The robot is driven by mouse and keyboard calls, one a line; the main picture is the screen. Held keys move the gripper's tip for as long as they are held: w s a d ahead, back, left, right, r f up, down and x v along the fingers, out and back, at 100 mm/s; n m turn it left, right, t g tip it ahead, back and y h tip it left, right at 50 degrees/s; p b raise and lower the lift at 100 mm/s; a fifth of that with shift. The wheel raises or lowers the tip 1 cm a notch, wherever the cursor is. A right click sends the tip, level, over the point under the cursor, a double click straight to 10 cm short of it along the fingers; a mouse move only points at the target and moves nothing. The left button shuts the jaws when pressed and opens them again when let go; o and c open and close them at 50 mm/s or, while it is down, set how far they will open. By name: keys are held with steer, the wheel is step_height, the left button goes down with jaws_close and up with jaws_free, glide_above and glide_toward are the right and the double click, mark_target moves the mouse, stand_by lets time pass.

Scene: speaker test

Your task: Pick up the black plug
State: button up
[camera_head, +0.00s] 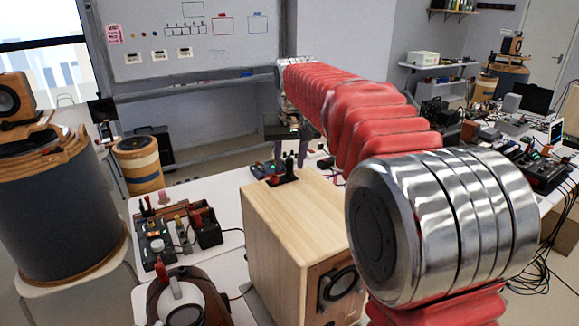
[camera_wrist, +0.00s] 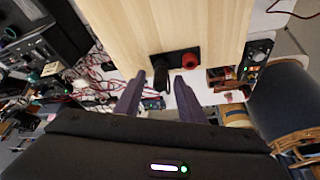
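The black plug (camera_wrist: 162,73) stands on a dark terminal plate (camera_wrist: 178,56) on the wooden speaker box, in the wrist view. A red terminal (camera_wrist: 190,61) is just to its right on the same plate. My gripper (camera_wrist: 160,82) is open, with its two dark fingers apart. The plug shows between and just beyond the fingertips, with a small gap visible on each side. I cannot tell its depth relative to the tips. In the head view, the wooden speaker box (camera_head: 285,225) stands on the white table, and my arm partly hides its right side.
Left of the box, the white table (camera_head: 205,192) holds several small devices, including a dark box with red and black parts (camera_head: 206,227). A round red-brown device (camera_head: 180,300) stands in front. Cables and a bench device (camera_head: 545,168) lie at the right.

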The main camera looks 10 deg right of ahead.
mark_target(289, 158)
jaws_close()
stand_by(0.3)
steer(key=shift+r, duration=0.1)
steer(key=shift+r, duration=4.9)
steer(key=shift+r, duration=0.15)
steer(key=shift+r, duration=1.75)
